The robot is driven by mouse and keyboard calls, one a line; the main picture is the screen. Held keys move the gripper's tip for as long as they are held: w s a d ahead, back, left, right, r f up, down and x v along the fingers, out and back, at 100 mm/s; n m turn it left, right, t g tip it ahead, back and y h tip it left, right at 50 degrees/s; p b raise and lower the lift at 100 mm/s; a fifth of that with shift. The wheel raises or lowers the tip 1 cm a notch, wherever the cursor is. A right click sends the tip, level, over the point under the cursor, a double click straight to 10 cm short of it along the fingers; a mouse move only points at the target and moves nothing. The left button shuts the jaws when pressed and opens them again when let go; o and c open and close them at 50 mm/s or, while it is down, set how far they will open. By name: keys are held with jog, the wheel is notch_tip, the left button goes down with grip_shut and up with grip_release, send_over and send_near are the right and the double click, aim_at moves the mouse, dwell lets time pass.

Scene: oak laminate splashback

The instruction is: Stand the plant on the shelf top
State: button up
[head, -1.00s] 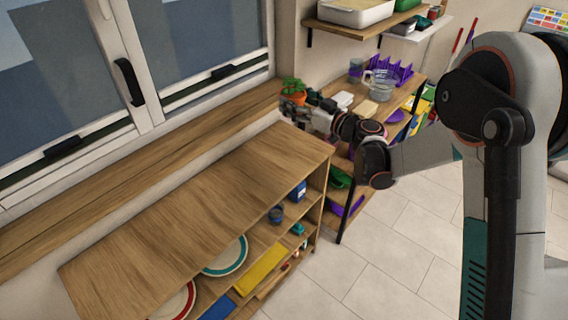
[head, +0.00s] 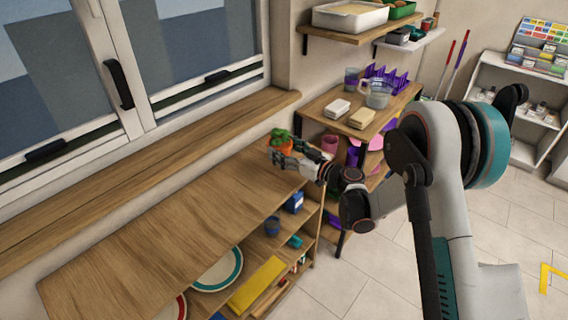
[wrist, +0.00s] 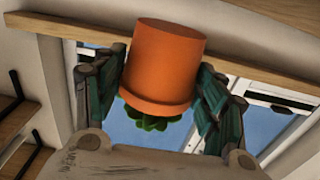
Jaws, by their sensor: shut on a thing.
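The plant (head: 281,141) is a small green plant in an orange pot. In the head view it is at the end of my arm, over the far end of the wooden shelf top (head: 165,215). My gripper (head: 283,151) is shut on it. In the wrist view the orange pot (wrist: 163,62) sits between the two dark green fingers, with green leaves showing at its rim. The pot looks held clear of any surface, though its exact height over the shelf top is hard to tell. The shelf top is bare.
A window sill (head: 150,150) runs behind the shelf top. Below, the shelf holds plates (head: 217,270), a blue cup (head: 272,226) and a yellow item (head: 256,284). To the right stands a rack with a glass jug (head: 376,94) and purple dish rack (head: 386,78).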

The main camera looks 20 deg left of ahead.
notch_tip(320, 180, down, 4)
jog(key=shift+f+b, duration=0.2)
jog(key=shift+b, duration=0.6)
jog(key=shift+r, duration=0.1)
jog(key=o, duration=1.3)
jog(key=shift+s+d, duration=0.1)
jog(key=shift+d, duration=0.2)
jog(key=p+v, duration=0.4)
jog(key=v, duration=0.7)
jog(key=shift+s+d, duration=0.15)
jog(key=shift+d, duration=0.05)
